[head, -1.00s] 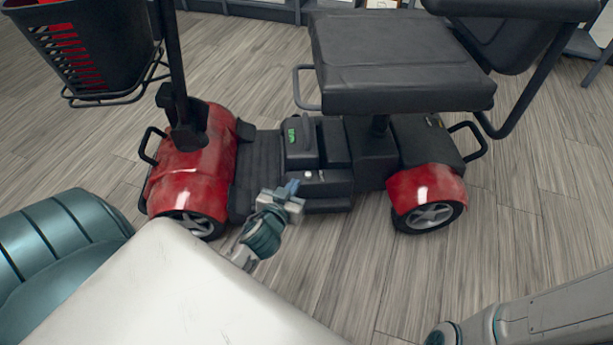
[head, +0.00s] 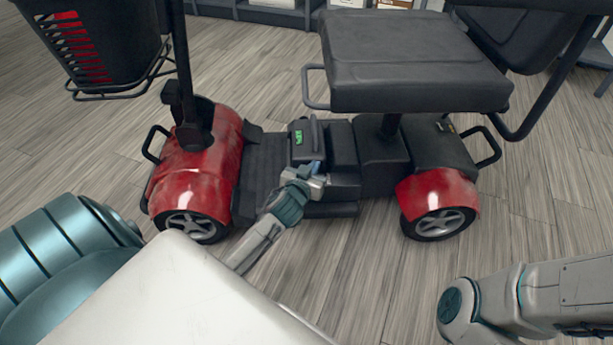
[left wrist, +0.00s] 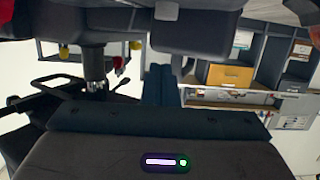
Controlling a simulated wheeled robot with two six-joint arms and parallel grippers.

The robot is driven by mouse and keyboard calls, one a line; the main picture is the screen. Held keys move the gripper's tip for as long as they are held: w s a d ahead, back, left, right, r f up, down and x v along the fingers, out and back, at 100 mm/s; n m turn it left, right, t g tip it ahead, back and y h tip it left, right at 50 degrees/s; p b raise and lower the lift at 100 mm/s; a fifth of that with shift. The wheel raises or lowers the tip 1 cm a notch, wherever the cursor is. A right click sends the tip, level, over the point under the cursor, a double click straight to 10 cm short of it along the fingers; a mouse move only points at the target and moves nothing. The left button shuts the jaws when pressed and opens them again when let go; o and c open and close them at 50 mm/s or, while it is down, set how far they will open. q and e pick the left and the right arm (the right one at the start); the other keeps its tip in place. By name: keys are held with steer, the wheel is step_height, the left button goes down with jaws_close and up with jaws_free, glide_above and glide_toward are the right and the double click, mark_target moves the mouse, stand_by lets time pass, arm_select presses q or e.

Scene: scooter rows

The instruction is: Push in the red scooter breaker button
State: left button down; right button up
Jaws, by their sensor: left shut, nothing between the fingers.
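A red and black scooter (head: 195,178) stands side-on in the head view. Its low black centre housing (head: 342,150) has a small green display (head: 298,137) on top. My left gripper (head: 316,169) is shut and empty, with its tips at the near side of this housing. Whether they touch it I cannot tell. The red breaker button cannot be made out; the gripper covers part of the housing's near face. My right gripper is out of view.
The black seat (head: 415,65) overhangs the housing on the right. The steering column (head: 182,75) and basket (head: 95,50) stand at left. The rear red fender (head: 438,190) is right of the housing. Wooden floor (head: 370,270) is clear in front. Shelves (left wrist: 228,75) show in the wrist view.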

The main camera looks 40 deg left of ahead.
arm_select(q)
steer(key=shift+s+f+b, duration=0.2)
steer(key=shift+f+b, duration=0.65)
steer(key=shift+f, duration=1.1)
